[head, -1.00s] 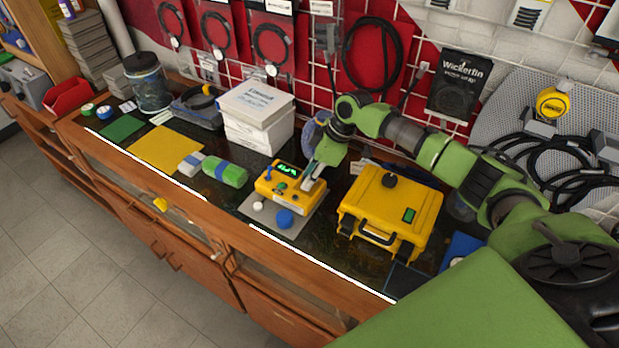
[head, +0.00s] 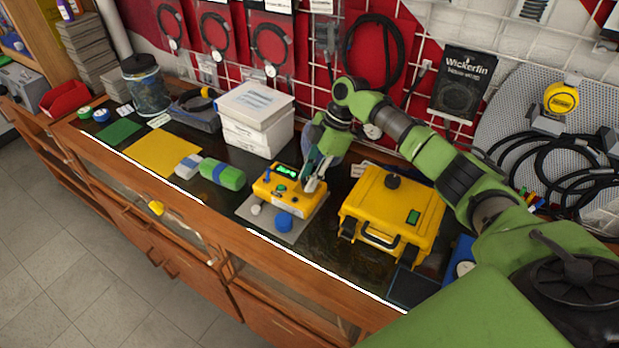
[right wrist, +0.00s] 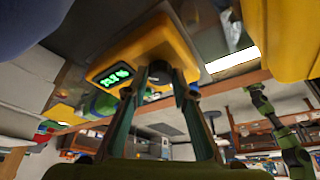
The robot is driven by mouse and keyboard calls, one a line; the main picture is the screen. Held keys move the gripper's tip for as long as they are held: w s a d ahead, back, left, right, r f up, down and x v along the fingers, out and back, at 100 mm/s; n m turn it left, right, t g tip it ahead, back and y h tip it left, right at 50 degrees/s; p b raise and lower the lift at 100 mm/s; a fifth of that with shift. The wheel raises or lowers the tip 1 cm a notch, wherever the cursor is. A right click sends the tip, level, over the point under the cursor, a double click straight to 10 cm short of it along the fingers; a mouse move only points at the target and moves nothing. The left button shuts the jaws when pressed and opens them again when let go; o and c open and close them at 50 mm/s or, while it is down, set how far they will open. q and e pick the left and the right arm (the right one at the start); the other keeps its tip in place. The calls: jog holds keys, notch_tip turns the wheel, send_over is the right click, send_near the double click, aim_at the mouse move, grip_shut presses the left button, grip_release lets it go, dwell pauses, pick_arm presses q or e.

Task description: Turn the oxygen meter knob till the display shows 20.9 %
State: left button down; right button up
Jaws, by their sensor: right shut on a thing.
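The yellow oxygen meter (head: 290,197) stands on a grey plate (head: 262,222) on the dark bench top. Its green display (head: 286,170) is lit, but the digits are too small to read. In the right wrist view the meter (right wrist: 150,42) hangs overhead, with the display (right wrist: 115,76) tilted and its figures blurred. My right gripper (head: 309,187) is at the right part of the meter's top. In the right wrist view its fingers (right wrist: 160,78) are shut on the dark knob (right wrist: 157,69), which is partly hidden between them. My left gripper does not show in the head view.
A yellow case (head: 385,220) stands close to the right of the meter. A blue knob-like item (head: 284,221) is at the plate's front.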

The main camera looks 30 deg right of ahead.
jog(key=o, duration=1.1)
jog(key=v, duration=1.2)
jog(key=shift+a, duration=0.1)
